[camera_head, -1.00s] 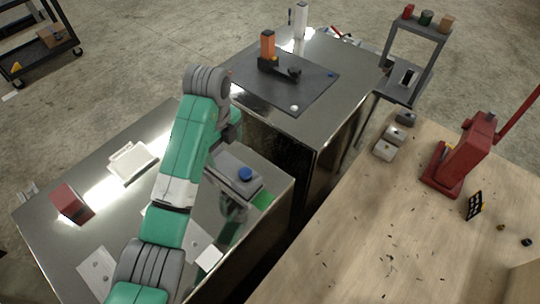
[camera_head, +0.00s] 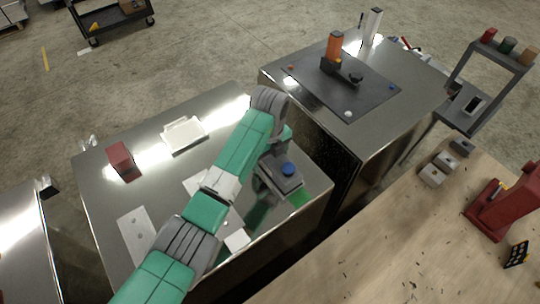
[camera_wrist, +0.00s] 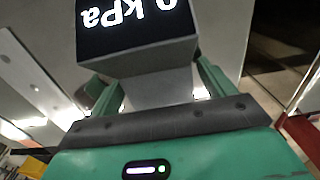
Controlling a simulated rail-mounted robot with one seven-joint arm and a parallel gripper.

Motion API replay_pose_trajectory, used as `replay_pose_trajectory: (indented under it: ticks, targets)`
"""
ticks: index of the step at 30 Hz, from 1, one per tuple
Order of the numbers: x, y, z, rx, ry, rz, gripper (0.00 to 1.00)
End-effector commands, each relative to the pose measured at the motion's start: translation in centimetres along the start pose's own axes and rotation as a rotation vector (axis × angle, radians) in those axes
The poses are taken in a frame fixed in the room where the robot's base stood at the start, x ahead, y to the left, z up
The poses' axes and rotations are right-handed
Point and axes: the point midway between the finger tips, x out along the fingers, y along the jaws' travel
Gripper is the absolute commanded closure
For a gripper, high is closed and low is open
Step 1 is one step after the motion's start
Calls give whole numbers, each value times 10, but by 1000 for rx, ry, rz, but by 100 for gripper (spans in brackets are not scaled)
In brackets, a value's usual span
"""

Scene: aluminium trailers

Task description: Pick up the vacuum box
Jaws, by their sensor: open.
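The vacuum box (camera_wrist: 140,58) is a grey box with a black display face reading "0 kPa", upside down in the wrist view. It fills the top middle of that view, close to my gripper (camera_wrist: 150,88). My gripper is open, with its green fingers on either side of the box's lower part. Whether the fingers touch it cannot be told. In the head view my arm's end is above the right part of the shiny metal table (camera_head: 100,190). There the vacuum box cannot be made out clearly, and the fingertips are largely hidden.
A white tray (camera_head: 184,135), a dark red block (camera_head: 122,160) and a pale plate (camera_head: 136,232) lie on the same table. A second metal table (camera_head: 415,85) with a black mat (camera_head: 365,98) stands beyond a gap. A wooden bench (camera_head: 400,240) stands at right.

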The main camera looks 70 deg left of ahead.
Motion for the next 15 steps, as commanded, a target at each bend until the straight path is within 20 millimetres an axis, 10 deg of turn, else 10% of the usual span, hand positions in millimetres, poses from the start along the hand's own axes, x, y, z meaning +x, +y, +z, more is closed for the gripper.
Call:
replay_pose_trajectory:
  ticks: [15]
  targets:
    - [-2,-1,0,0,-1,-2,95]
